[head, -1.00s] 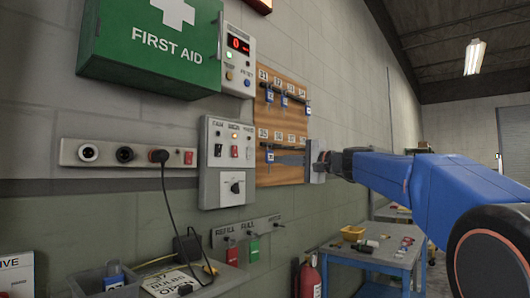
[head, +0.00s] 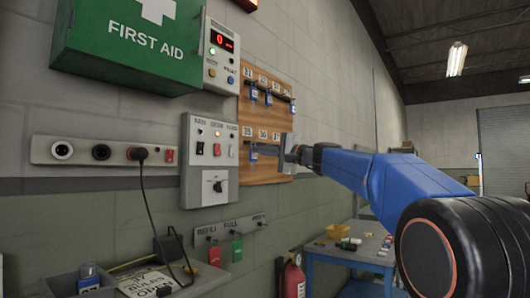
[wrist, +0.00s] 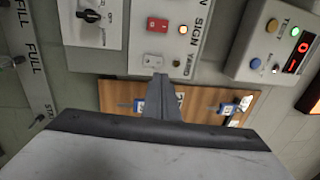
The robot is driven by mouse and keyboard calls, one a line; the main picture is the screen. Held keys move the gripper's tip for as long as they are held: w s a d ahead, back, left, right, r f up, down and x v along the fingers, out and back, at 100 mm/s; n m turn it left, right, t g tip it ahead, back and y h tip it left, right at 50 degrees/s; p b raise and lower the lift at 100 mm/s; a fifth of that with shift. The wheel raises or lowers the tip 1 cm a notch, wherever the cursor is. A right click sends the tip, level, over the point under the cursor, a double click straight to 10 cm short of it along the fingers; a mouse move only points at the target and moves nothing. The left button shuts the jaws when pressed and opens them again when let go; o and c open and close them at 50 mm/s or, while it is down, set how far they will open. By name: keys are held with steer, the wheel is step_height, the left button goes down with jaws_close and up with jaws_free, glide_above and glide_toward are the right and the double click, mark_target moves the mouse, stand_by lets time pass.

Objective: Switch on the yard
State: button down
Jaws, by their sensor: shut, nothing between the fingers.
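The grey switch panel (head: 209,190) is on the wall, with three small switches in a row and a rotary knob below. In the wrist view, the pale switch labelled YARD (wrist: 154,59) has an unlit lamp (wrist: 176,63) beside it. Beyond it, the red SIGN switch (wrist: 157,25) has a lit yellow lamp (wrist: 183,29). The yard switch is the right one in the head view (head: 232,149). My gripper (head: 252,148) is shut and empty, just right of the panel. In the wrist view its fingertips (wrist: 159,80) point at the YARD switch; contact cannot be told.
A wooden key board (head: 264,170) with hanging keys is right behind my gripper. A display box (head: 220,60) and a green first aid box (head: 132,45) are above. A socket strip (head: 80,151) is left; tagged hooks (head: 230,228) are below.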

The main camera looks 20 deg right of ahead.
mark_target(234, 146)
steer(key=x, duration=0.8)
steer(key=shift+w+a+r, duration=0.1)
steer(key=shift+w+a, duration=0.25)
steer(key=shift+w, duration=0.15)
steer(key=shift+w+a+r, duration=0.15)
steer(key=shift+w, duration=0.05)
steer(key=shift+s, duration=0.1)
steer(key=shift+s+d, duration=0.35)
steer(key=shift+s, duration=0.05)
steer(key=s+d+r, duration=0.2)
steer(key=s+d, duration=0.5)
steer(key=s, duration=0.3)
steer(key=shift+s+d, duration=0.2)
steer(key=shift+d, duration=0.1)
